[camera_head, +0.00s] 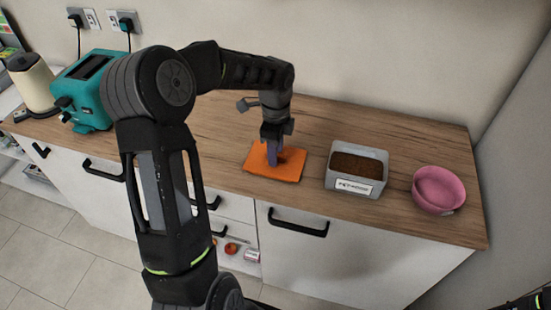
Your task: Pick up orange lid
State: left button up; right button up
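The orange lid (262,168) lies flat on the wooden counter, left of a grey container. My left gripper (273,162) points down over the middle of the lid, with its fingertips at or very close to the lid's surface. The fingers overlap in this view, so I cannot tell whether they are open or shut, or whether they hold the lid. Part of the lid is hidden behind the fingers. My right gripper does not show clearly; only a dark piece of my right arm is in the lower right corner.
A grey container (341,182) with brown contents and a label stands right of the lid. A pink bowl (438,189) stands near the counter's right end. A teal toaster (83,112) and cream kettle (31,83) stand at the left. The wooden counter (405,134) is clear behind the container.

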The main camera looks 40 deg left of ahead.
pick_arm(q)
grip_shut()
dwell(0.4)
